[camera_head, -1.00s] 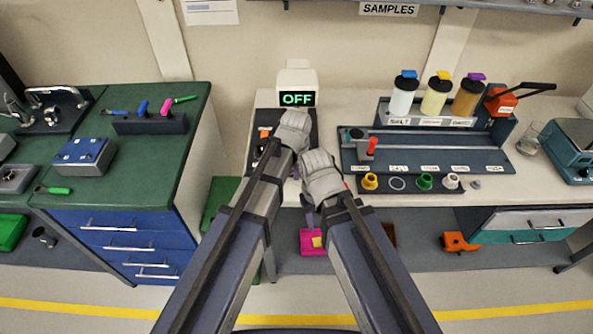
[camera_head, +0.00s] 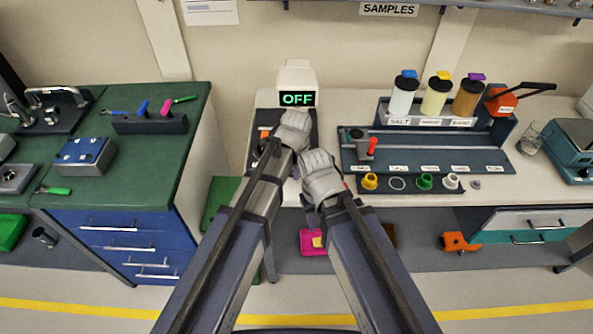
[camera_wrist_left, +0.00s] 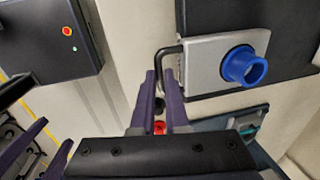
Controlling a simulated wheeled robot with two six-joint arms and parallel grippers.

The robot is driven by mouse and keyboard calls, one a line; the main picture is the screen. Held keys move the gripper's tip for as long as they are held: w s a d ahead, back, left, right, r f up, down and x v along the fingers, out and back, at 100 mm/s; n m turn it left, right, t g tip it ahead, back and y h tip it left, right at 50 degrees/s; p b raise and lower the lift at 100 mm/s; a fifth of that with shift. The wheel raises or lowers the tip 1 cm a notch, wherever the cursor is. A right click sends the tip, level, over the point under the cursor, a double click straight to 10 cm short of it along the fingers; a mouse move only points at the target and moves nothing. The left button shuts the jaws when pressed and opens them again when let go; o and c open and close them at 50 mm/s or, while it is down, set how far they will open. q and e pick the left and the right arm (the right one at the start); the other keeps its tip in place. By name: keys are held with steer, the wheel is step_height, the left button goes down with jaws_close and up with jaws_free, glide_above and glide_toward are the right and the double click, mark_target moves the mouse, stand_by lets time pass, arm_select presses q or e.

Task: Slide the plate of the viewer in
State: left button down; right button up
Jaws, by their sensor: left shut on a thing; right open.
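The silver plate (camera_wrist_left: 212,65) with a blue ring-shaped eyepiece (camera_wrist_left: 243,67) lies against a dark body (camera_wrist_left: 285,30) in the left wrist view. A bent black handle (camera_wrist_left: 168,49) sticks out from the plate's left side. My left gripper (camera_wrist_left: 164,75) is shut on this handle. In the head view my left gripper (camera_head: 290,135) is over the dark unit (camera_head: 264,128) on the light bench, and its arm hides the plate. My right gripper (camera_head: 318,185) is open, lower and to the right, at the bench's front edge. Its fingertips are mostly hidden.
A white box with a green OFF display (camera_head: 297,98) stands behind the grippers. A dark tray (camera_head: 425,155) with a slotted rail and bottles behind it is to the right. A green-topped cabinet (camera_head: 150,170) stands left. A pink object (camera_head: 314,242) lies below the bench.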

arm_select(q)
steer(key=w, duration=1.3)
steer(key=shift+w, duration=0.3)
steer(key=c, duration=0.9)
jaws_free()
steer(key=shift+r, duration=0.15)
steer(key=r+p, duration=0.2)
steer(key=s+r+p, duration=0.1)
steer(key=r+p, duration=0.4)
steer(key=shift+s+r+p, duration=0.25)
steer(key=shift+p, duration=0.15)
